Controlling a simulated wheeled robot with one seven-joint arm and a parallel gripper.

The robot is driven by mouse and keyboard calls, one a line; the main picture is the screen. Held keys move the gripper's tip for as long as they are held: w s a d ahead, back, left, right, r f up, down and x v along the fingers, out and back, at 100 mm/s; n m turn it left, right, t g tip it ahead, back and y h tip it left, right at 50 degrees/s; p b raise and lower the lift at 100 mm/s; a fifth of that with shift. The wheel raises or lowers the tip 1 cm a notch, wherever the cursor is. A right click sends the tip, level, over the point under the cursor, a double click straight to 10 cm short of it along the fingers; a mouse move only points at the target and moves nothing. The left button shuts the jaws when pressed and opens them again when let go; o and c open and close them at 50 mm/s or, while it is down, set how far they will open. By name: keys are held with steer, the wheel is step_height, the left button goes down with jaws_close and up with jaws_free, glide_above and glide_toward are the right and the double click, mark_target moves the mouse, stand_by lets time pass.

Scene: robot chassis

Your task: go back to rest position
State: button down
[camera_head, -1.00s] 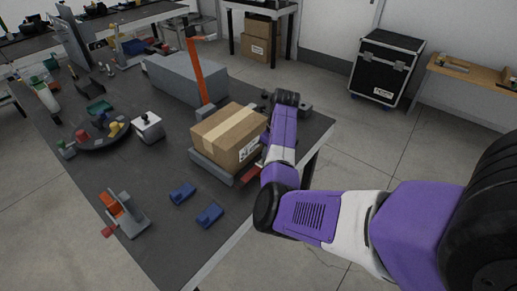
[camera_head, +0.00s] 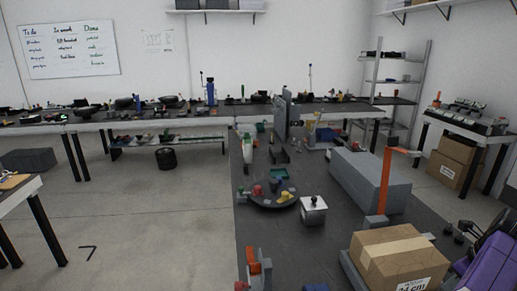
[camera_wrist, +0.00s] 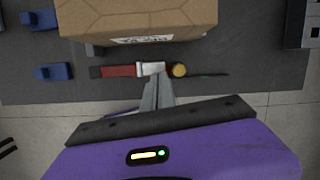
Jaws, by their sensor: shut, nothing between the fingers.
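My gripper (camera_wrist: 157,92) shows in the wrist view with its fingers together and nothing between them. It hangs over the near edge of the dark workbench (camera_wrist: 30,90). A screwdriver-like tool with a red handle (camera_wrist: 117,71) lies on the bench just past the fingertips; whether they touch cannot be told. In the head view only a purple part of my arm shows at the lower right corner, and the gripper is out of sight there.
A cardboard box (camera_head: 393,262) stands on the bench near my arm, beside a grey block (camera_head: 370,180) and an orange post (camera_head: 384,180). A turntable with coloured parts (camera_head: 268,199) and a white box (camera_head: 313,211) are further left.

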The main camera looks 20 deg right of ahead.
steer(key=w+d+r+n+t+h, duration=0.1)
steer(key=d+r+n+t+h, duration=0.1)
steer(key=d+r+n+h, duration=0.7)
steer(key=a+n+t, duration=1)
steer(key=a+n, duration=1)
steer(key=a, duration=0.4)
steer(key=s+a+n+t+y, duration=0.2)
steer(key=s+a+n, duration=0.1)
steer(key=a, duration=0.5)
steer(key=s+a+n+t+y, duration=0.1)
steer(key=s+a+n+y, duration=0.15)
steer(key=a, duration=0.55)
steer(key=s+a+f+n+g+y, duration=0.1)
steer(key=s+a+f+y, duration=0.1)
steer(key=s+a, duration=0.5)
steer(key=s+a+f+n+g+y, duration=0.1)
steer(key=s+a+g+y, duration=0.1)
steer(key=s+a, duration=0.5)
steer(key=s+y, duration=0.1)
steer(key=s, duration=0.2)
steer(key=shift+f, duration=0.4)
